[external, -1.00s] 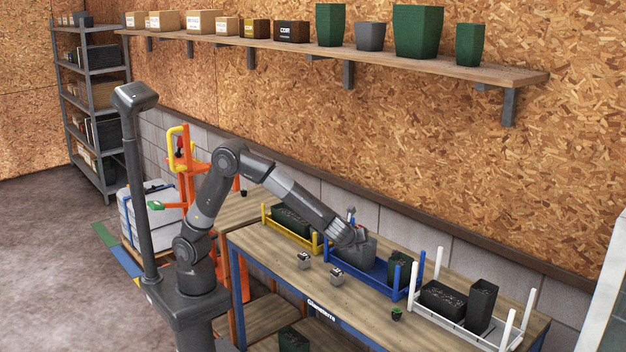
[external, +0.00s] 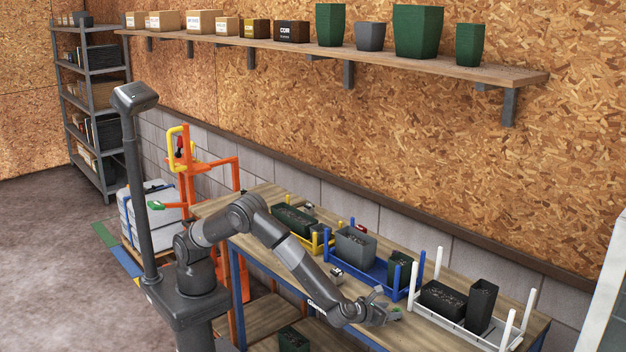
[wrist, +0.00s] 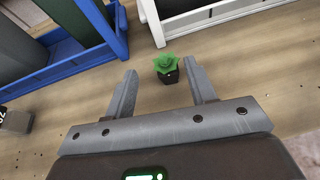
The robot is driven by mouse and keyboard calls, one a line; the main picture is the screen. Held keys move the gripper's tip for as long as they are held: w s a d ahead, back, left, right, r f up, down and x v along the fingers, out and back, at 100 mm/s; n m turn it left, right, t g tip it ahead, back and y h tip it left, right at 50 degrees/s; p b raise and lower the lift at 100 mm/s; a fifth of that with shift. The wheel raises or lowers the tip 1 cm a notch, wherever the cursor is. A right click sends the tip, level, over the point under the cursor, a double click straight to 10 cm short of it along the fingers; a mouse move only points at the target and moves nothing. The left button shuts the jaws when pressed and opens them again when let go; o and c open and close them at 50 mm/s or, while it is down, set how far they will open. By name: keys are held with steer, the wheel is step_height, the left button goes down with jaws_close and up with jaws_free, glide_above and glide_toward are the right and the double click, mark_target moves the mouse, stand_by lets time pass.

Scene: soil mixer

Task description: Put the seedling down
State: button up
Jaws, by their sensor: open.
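The seedling (wrist: 166,68) is a small green plant in a black pot. It stands upright on the wooden workbench (wrist: 215,60). In the wrist view it lies between and slightly beyond the tips of my gripper (wrist: 159,74), nearer the right finger, with a gap on each side. My gripper is open and holds nothing. In the external view my gripper (external: 386,302) is low at the bench's front edge, and the seedling's green leaves (external: 396,309) show just beside it.
A blue rack (external: 369,276) with grey and green pots and a white rack (external: 458,331) with dark pots stand behind. A yellow rack (external: 321,247) is farther left. A small grey item (wrist: 16,120) sits left in the wrist view. Bare bench surrounds the seedling.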

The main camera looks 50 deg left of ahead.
steer(key=x, duration=0.5)
steer(key=shift+w+d+f, duration=0.15)
steer(key=shift+d+f, duration=0.2)
steer(key=shift+d, duration=0.05)
steer(key=shift+c, duration=0.5)
jaws_close()
steer(key=shift+r, duration=0.15)
step_height(320, 180, up, 28)
